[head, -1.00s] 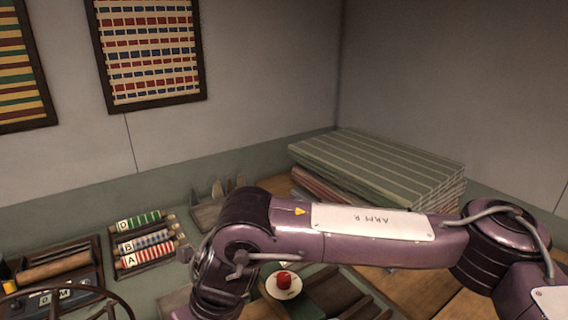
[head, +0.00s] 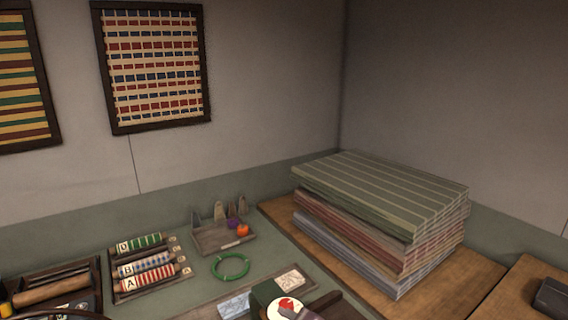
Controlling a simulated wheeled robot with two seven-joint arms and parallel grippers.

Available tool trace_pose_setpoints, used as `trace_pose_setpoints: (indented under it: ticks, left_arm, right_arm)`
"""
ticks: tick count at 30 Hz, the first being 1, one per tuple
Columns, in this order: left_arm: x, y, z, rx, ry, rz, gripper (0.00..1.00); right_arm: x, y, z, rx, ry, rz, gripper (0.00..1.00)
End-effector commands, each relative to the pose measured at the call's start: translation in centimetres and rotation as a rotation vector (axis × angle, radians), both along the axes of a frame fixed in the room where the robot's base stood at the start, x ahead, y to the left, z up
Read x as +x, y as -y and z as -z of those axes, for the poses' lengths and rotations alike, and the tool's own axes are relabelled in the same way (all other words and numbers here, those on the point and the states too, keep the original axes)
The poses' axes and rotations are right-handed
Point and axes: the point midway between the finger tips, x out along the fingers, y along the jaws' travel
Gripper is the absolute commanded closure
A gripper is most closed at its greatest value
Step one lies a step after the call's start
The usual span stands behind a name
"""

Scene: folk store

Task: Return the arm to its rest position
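No arm crosses the middle of the head view now, and neither gripper can be made out. A small purple-grey piece at the bottom edge, over a white disc (head: 286,309) with a red patch, may be part of my arm; I cannot tell. The worktop (head: 205,290) where the arm was is in plain sight.
A stack of folded striped cloths (head: 385,190) stands on a wooden board at the right. A green ring (head: 230,267) lies beside a tray (head: 222,240) with pointed pieces, an orange ball and a purple ball. A rack of lettered rolls (head: 148,265) stands at the left.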

Motion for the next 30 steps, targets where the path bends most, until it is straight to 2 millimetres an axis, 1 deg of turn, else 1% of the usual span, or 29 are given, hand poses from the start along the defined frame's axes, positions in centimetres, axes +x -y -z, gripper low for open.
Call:
trace_pose_setpoints:
  ticks: [1, 3, 6, 9, 15, 19, 20, 21, 26, 27, 29, 30]
  left_arm:
    - [0.0, 0.0, 0.0, 0.000, 0.000, 0.000, 0.64]
    - [0.0, 0.0, 0.0, 0.000, 0.000, 0.000, 0.64]
    - [0.0, 0.0, 0.0, 0.000, 0.000, 0.000, 0.64]
    - [0.0, 0.0, 0.0, 0.000, 0.000, 0.000, 0.64]
    - [0.0, 0.0, 0.0, 0.000, 0.000, 0.000, 0.64]
    - [0.0, 0.0, 0.0, 0.000, 0.000, 0.000, 0.64]
    - [0.0, 0.0, 0.2, 0.000, 0.000, 0.000, 0.64]
    - [0.1, 0.0, 0.5, 0.000, 0.001, 0.000, 0.64]
    - [-0.1, 0.0, 1.3, 0.000, -0.002, 0.000, 0.64]
    - [-0.1, 0.0, 1.6, 0.001, -0.002, 0.001, 0.64]
    - [-0.1, 0.0, 1.9, 0.000, -0.002, 0.000, 0.64]
    - [-0.1, 0.0, 2.2, 0.000, -0.002, 0.000, 0.64]
  right_arm:
    - [-0.9, 3.1, 2.7, 0.018, -0.119, 0.110, 0.45]
    - [-2.2, 6.8, 5.5, 0.035, -0.256, 0.249, 0.45]
    - [-4.5, 11.0, 8.5, 0.047, -0.409, 0.407, 0.45]
    - [-6.9, 14.1, 10.7, 0.051, -0.526, 0.529, 0.45]
    - [-11.5, 18.7, 13.6, 0.049, -0.709, 0.731, 0.45]
    - [-14.5, 21.2, 14.9, 0.043, -0.809, 0.846, 0.45]
    - [-14.9, 21.5, 15.6, 0.041, -0.825, 0.862, 0.45]
    - [-14.2, 21.3, 17.2, 0.039, -0.823, 0.855, 0.45]
    - [-13.2, 21.0, 22.6, 0.030, -0.835, 0.850, 0.45]
    - [-13.0, 21.0, 24.1, 0.027, -0.839, 0.850, 0.45]
    - [-12.8, 20.9, 26.5, 0.024, -0.846, 0.849, 0.45]
    - [-12.7, 20.9, 28.3, 0.021, -0.852, 0.848, 0.45]
